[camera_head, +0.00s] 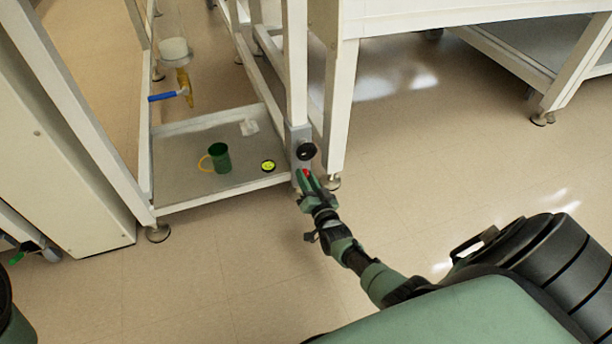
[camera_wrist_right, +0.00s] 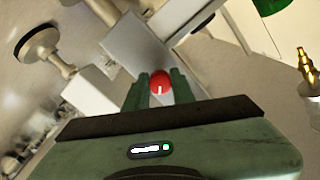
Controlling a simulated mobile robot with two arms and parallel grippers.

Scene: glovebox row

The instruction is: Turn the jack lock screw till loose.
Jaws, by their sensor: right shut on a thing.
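The jack lock screw is a small red knob (camera_head: 306,172) low on the front leg of the glovebox stand; it also shows as a red ball with a white mark in the right wrist view (camera_wrist_right: 160,83). My right gripper (camera_head: 308,180) reaches it from the front, its green fingers on either side of the knob and shut on it. In the wrist view the fingers (camera_wrist_right: 160,92) flank the red knob. A grey jack housing (camera_head: 299,134) with a round black knob (camera_head: 306,151) sits just above the screw. My left gripper is not in view.
A low shelf (camera_head: 185,200) left of the leg holds a green mug (camera_head: 219,158) and a yellow-black round item (camera_head: 268,166). A valve with a blue handle (camera_head: 165,97) hangs above. The floor in front is clear.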

